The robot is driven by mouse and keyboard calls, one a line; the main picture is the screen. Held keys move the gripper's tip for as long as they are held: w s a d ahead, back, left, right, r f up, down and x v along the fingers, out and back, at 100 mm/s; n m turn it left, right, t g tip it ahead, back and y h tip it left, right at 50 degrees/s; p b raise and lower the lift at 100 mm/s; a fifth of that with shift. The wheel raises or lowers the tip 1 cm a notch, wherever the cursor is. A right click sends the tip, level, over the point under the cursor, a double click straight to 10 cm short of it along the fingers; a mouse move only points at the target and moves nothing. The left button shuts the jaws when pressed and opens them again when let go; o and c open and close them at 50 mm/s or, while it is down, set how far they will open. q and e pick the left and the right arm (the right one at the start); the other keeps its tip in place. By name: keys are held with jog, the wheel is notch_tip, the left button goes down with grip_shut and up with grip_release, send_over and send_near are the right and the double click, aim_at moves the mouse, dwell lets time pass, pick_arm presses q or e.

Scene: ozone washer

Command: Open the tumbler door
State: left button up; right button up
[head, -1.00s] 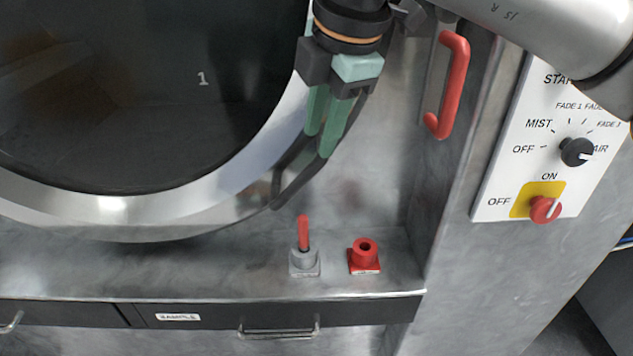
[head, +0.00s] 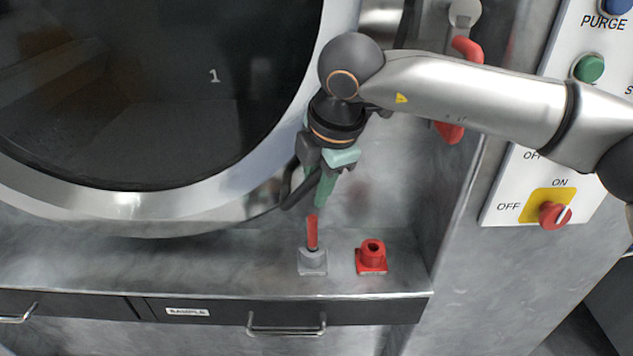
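The tumbler door (head: 150,110) is a large round dark window marked 1 in a wide metal rim (head: 115,205), at the upper left of the head view. It appears closed. A dark curved handle (head: 287,196) sits at its lower right edge, partly hidden by my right gripper. My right gripper (head: 318,205) points down beside this handle, its green fingertips just above a red pin (head: 312,232) standing in a grey base (head: 312,262). The fingers overlap in this view, so their opening cannot be told. No contact with the pin is clear. My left gripper is out of view.
A red socket block (head: 371,258) stands on the ledge right of the pin. A red handle (head: 466,48) on the wall is partly covered by my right arm. A control panel (head: 500,205) is at the right. Drawers with metal pulls (head: 287,330) lie below the ledge.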

grip_shut()
jog(key=shift+r, duration=0.1)
dwell(1.2)
